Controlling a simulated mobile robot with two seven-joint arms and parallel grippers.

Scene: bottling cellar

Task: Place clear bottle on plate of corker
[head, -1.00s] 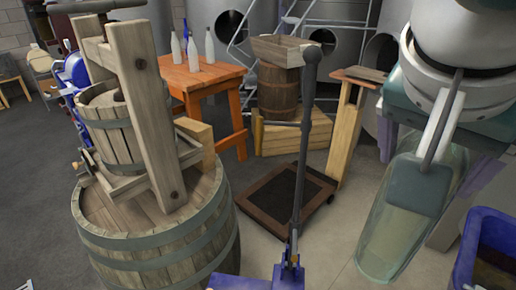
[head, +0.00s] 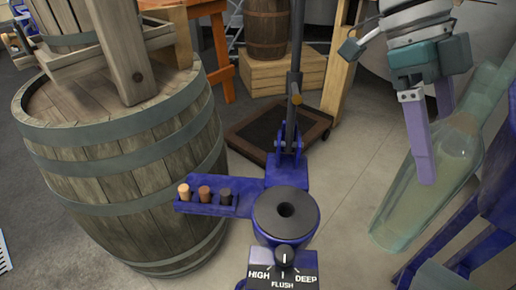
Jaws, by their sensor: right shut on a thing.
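The clear bottle (head: 398,219) is greenish, see-through and tilted, with its base low at the left and its neck up to the right. My right gripper (head: 432,150) is shut on it, with a purple finger in front of the glass. The blue corker (head: 290,168) stands left of the bottle, with an upright dark lever (head: 294,75). A round grey disc (head: 268,214) with a dark central hole tops it. I cannot tell whether a lower plate is hidden beneath it. The bottle is apart from the disc. My left gripper is not in view.
A blue shelf (head: 186,208) with three corks projects left from the corker. A dial panel (head: 257,282) marked HIGH, FLUSH, DEEP is in front. A large barrel (head: 140,215) stands left. A blue structure (head: 460,238) is at lower right. Floor between corker and bottle is clear.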

